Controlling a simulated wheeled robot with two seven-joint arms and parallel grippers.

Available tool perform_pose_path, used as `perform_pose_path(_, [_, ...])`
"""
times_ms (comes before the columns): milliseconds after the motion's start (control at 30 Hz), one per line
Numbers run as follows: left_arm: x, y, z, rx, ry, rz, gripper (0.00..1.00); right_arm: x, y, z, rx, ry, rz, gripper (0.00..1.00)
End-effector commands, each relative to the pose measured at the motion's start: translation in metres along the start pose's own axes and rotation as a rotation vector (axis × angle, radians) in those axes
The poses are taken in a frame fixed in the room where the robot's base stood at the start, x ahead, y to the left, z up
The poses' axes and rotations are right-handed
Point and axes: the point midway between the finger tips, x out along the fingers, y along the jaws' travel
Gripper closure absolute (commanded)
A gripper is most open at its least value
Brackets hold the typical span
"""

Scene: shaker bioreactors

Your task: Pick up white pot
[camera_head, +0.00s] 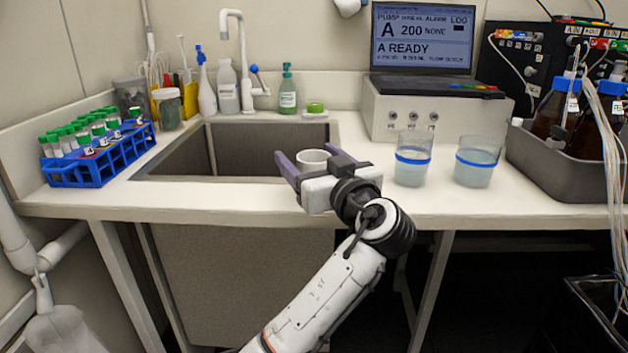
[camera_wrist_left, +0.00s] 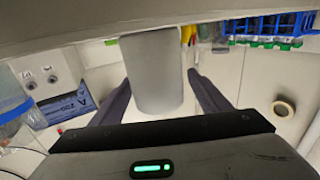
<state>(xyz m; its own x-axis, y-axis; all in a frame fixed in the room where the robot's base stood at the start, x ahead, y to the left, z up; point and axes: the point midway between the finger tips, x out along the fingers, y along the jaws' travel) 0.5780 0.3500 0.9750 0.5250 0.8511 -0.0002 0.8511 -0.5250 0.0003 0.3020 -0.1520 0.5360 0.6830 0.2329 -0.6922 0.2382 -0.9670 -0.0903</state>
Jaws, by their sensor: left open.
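The white pot (camera_head: 312,157) is a small round vessel by the front right of the sink. Its lower part is hidden behind my left gripper (camera_head: 306,153). My left gripper is open, with one dark finger on each side of the pot. In the left wrist view the pot (camera_wrist_left: 152,68) is a pale grey cylinder between the two spread fingers of the left gripper (camera_wrist_left: 158,80). Gaps show on both sides there, so the fingers look apart from it. My right gripper is in neither view.
The sink (camera_head: 240,132) opens behind and left of the pot. Two beakers (camera_head: 411,170) of pale blue liquid with blue bands stand to the right. A blue tube rack (camera_head: 105,160) is at the left. A grey tray (camera_head: 545,175) with bottles is at the right.

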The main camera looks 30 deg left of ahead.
Motion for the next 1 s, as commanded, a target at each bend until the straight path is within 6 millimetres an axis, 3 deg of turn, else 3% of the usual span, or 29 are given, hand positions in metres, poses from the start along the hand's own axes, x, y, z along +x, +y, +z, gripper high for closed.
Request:
perform_pose_path(167, [0.019, 0.001, 0.0, 0.002, 0.001, 0.001, 0.3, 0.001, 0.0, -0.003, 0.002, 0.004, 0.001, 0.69])
perform_pose_path(400, [0.02, 0.001, 0.0, 0.001, 0.0, 0.002, 0.3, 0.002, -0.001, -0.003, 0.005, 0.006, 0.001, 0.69])
perform_pose_path(667, [0.02, 0.001, 0.0, 0.001, 0.0, 0.002, 0.72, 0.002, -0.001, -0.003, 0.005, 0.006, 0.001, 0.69])
perform_pose_path(1000, [0.02, 0.001, -0.008, -0.002, 0.0, 0.002, 0.73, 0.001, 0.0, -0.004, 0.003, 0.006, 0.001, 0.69])
